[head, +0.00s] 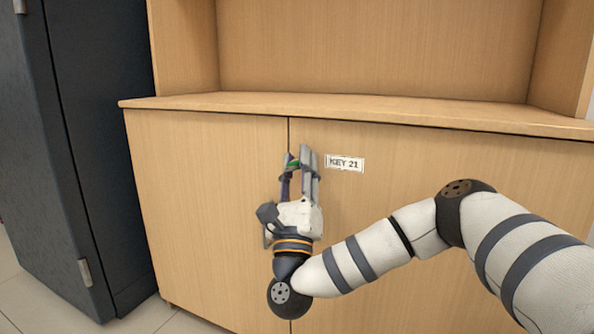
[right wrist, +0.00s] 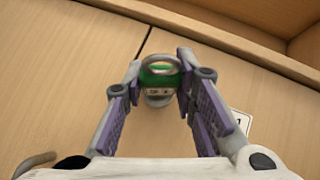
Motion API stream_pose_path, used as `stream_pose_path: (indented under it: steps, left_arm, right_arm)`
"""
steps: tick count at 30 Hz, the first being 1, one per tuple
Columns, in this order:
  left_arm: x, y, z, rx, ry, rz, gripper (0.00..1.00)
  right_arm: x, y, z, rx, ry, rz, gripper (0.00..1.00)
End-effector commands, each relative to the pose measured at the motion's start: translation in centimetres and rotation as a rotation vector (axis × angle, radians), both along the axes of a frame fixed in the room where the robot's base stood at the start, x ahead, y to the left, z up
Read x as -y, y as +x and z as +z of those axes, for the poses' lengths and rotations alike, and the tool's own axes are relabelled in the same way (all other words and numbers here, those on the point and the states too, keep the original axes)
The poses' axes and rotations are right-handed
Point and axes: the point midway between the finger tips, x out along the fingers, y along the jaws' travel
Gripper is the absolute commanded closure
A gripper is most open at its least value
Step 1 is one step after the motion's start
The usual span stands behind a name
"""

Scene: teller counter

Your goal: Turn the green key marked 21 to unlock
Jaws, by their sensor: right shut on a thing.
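The green key (right wrist: 158,78) is in the right wrist view, between the finger pads of my right gripper (right wrist: 158,85). It has a green head with a metal ring above it, in front of the cabinet door. My right gripper also shows in the head view (head: 302,160), shut on the key, with only a bit of green (head: 293,163) visible between the fingers. A white label reading KEY 21 (head: 344,164) is on the right door beside the gripper. The lock behind the key is mostly hidden, and I cannot tell how far the key is turned. My left gripper is not in view.
The wooden cabinet has two closed doors (head: 200,190), with a seam beside the key. A wooden ledge (head: 350,108) juts out above the gripper. A dark cabinet (head: 85,150) stands at the left. Open floor (head: 175,318) shows at the lower left.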

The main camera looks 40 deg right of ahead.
Motion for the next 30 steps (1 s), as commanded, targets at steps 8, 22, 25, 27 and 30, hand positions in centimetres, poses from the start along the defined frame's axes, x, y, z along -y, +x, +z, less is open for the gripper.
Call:
stream_pose_path:
  steps: [8,22,25,27,30]
  left_arm:
    - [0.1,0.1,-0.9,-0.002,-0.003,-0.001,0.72]
    - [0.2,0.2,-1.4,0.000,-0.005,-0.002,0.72]
    - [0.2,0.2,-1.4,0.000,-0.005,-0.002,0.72]
    - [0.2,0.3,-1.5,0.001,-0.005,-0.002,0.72]
    - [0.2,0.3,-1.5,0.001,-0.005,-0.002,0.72]
  right_arm:
    - [0.1,0.0,-0.3,0.023,0.012,-0.002,0.96]
    - [0.1,-0.1,0.2,0.051,0.020,-0.002,0.96]
    - [0.1,-0.1,0.2,0.054,0.022,-0.001,0.96]
    - [0.0,0.0,0.0,0.088,0.038,-0.002,0.96]
    - [0.1,0.0,-0.1,0.178,0.077,-0.004,0.96]
